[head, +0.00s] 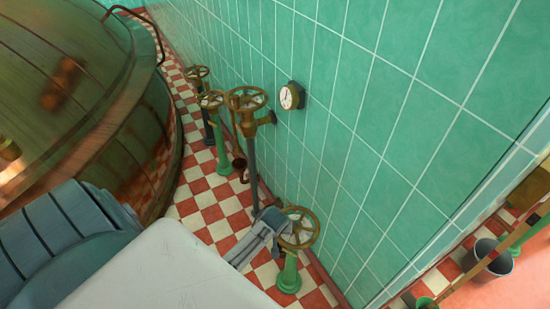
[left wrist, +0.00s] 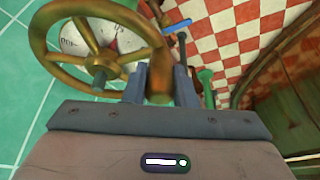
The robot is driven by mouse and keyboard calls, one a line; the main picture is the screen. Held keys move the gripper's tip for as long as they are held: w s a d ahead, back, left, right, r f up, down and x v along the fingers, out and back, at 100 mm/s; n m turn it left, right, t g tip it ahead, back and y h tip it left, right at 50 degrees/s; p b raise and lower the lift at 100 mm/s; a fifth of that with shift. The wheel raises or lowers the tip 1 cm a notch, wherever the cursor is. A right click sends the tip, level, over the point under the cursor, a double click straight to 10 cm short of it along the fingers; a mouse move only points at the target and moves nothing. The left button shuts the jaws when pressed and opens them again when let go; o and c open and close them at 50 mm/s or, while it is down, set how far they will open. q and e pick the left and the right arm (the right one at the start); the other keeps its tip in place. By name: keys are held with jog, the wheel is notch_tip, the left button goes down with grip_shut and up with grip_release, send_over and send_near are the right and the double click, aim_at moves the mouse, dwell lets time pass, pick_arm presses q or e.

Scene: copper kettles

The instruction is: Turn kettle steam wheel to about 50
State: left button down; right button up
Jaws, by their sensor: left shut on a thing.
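A brass handwheel (head: 298,228) stands on a green pedestal (head: 289,275) at the foot of the tiled wall. In the left wrist view the wheel (left wrist: 42,46) fills the upper left. Behind its spokes is a white dial (left wrist: 118,38) with markings too small to read. My left gripper (head: 270,220) is shut on the wheel's rim, whose held part shows between the fingers in the left wrist view (left wrist: 160,85). My right gripper is in neither view.
A round gauge (head: 291,96) hangs on the green tiles. The large copper kettle (head: 110,90) takes up the left. A bucket (head: 488,258) stands at the lower right. Checkered floor (head: 215,205) lies between kettle and wall.

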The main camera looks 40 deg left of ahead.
pick_arm(q)
jog(key=c, duration=1.2)
grip_release()
jog(key=shift+d, duration=0.15)
jog(key=b+v, duration=0.1)
jog(key=v, duration=0.9)
jog(key=shift+s+r, duration=0.15)
jog(key=shift+r, duration=0.25)
